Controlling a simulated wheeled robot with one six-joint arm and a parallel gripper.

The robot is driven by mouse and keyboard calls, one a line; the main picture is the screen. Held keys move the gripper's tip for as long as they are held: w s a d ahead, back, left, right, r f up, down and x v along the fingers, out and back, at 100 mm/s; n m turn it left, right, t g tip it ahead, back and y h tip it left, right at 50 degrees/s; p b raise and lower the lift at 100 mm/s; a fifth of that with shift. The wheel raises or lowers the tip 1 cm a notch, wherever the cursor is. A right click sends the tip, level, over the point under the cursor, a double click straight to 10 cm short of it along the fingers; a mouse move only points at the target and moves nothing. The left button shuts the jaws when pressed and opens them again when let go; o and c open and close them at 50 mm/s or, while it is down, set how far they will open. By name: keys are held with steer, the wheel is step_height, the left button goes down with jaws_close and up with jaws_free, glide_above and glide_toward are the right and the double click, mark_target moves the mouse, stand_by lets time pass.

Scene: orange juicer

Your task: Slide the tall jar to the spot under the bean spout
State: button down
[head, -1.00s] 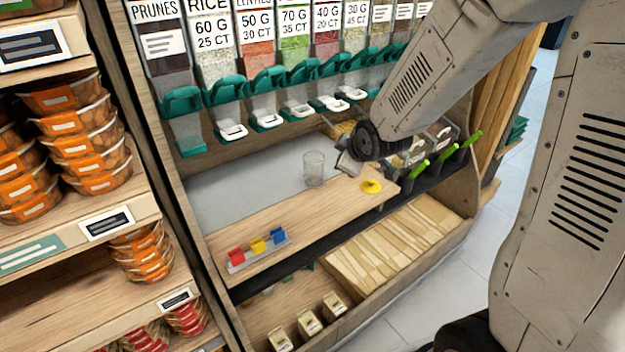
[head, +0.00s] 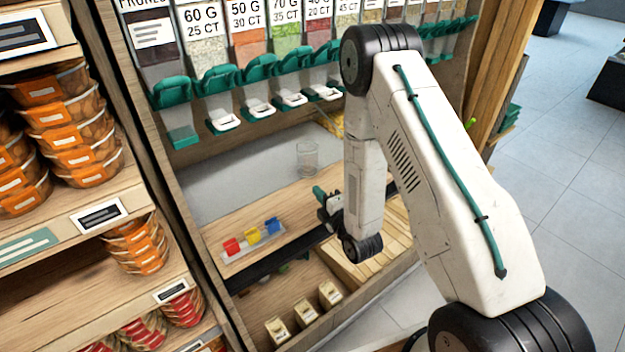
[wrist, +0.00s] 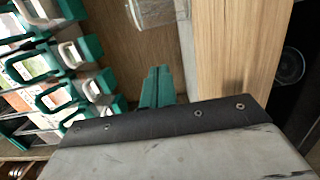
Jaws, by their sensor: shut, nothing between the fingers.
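The tall jar (head: 307,158) is a clear, empty-looking glass standing upright at the back of the wooden ledge, against the grey surface. It also shows, cut off, at the top of the wrist view (wrist: 152,12). My gripper (head: 318,192) is at the ledge's front side, in front of the jar and a little to its right, apart from it. Its teal fingers (wrist: 158,86) are shut together and empty. A row of dispensers with teal handles and spouts (head: 290,98) hangs above and behind the jar. Their names are cut off, so I cannot tell which holds beans.
Red, yellow and blue clips (head: 252,237) stand on the ledge (head: 235,213) left of my gripper. Small boxes (head: 304,314) and a wooden slatted area (head: 350,270) lie below. Shelves of orange-labelled tubs (head: 80,145) stand at the left. Open floor (head: 570,200) is at the right.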

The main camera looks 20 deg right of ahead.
mark_target(317, 157)
steer(key=w, duration=0.2)
steer(key=w+a, duration=0.1)
steer(key=w, duration=0.5)
steer(key=shift+w+a, duration=0.15)
steer(key=shift+a, duration=0.2)
steer(key=w, duration=0.1)
steer(key=w+d, duration=0.1)
steer(key=w, duration=0.1)
steer(key=shift+w+d, duration=0.1)
steer(key=shift+d, duration=0.2)
steer(key=shift+w+d, duration=0.25)
steer(key=shift+w, duration=0.2)
steer(key=w+d, duration=0.1)
steer(key=w, duration=0.1)
steer(key=w+d, duration=0.3)
steer(key=w, duration=0.1)
steer(key=shift+w+d, duration=0.25)
steer(key=shift+w, duration=0.05)
